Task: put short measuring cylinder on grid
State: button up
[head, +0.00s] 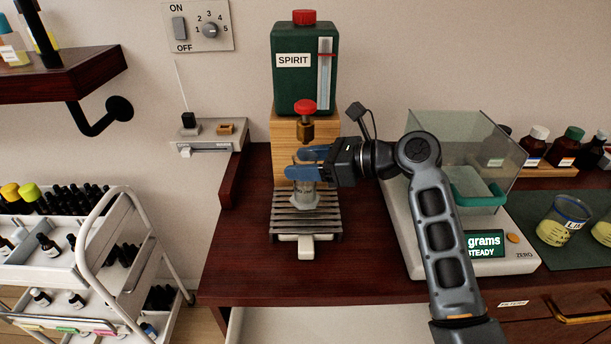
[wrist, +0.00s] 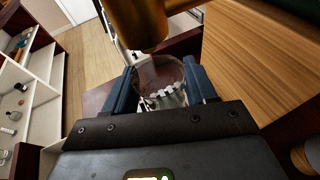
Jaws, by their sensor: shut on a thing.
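The short measuring cylinder (head: 304,196) is clear, with a pale foot, and looks upright under the brass tap of the spirit dispenser. My gripper (head: 297,162) reaches in from the right with its blue fingers shut on the cylinder's upper part. In the wrist view the cylinder's round rim (wrist: 160,76) shows between both fingers, just below the brass spout (wrist: 138,25). The grid (head: 306,225) is a slatted metal rack in front of the dispenser. The foot is over or on the grid; I cannot tell whether it touches. The fingers hide part of the cylinder.
The green spirit bottle (head: 305,70) with its red-topped tap (head: 305,108) stands on a wooden block (head: 279,150) behind. A glass-walled balance (head: 478,240) stands close on the right. A white trolley (head: 95,240) is at left. Bare table lies left of the grid.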

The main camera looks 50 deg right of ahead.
notch_tip(320, 180, down, 2)
jog(key=shift+f+b, duration=0.15)
jog(key=shift+b, duration=1.05)
jog(key=o, duration=1.4)
jog(key=v, duration=1.2)
jog(key=shift+r, duration=0.25)
